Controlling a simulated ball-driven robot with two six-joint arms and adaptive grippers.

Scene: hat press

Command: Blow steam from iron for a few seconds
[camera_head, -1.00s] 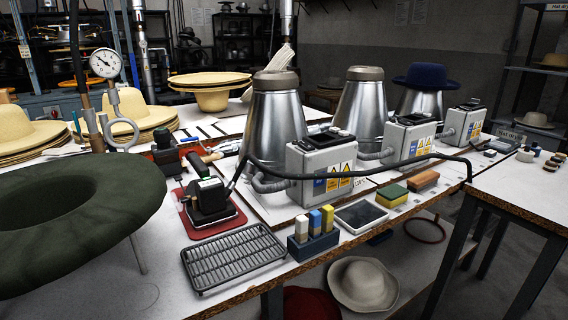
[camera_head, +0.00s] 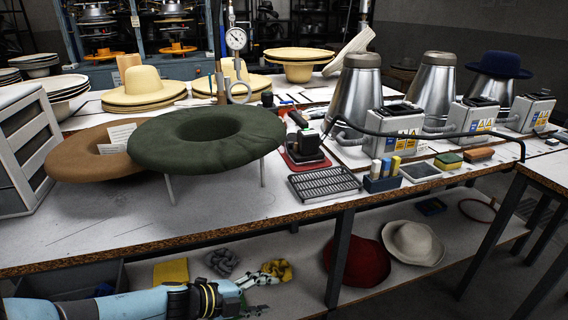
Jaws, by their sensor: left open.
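The iron (camera_head: 304,147) is a dark, compact unit with a pale label on top. It stands on a red pad (camera_head: 291,165) on the workbench, left of the first steel cone. A black hose (camera_head: 380,133) runs beside it to the right along the control boxes. My left gripper (camera_head: 266,295) is at the bottom of the view, well below and in front of the iron, near the bench's lower shelf. It is open and appears empty. My right gripper is out of view.
A green felt ring (camera_head: 165,150) on thin legs stands left of the iron. Red (camera_head: 360,262) and white (camera_head: 414,243) hats sit on the lower shelf. The bench's front left is clear.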

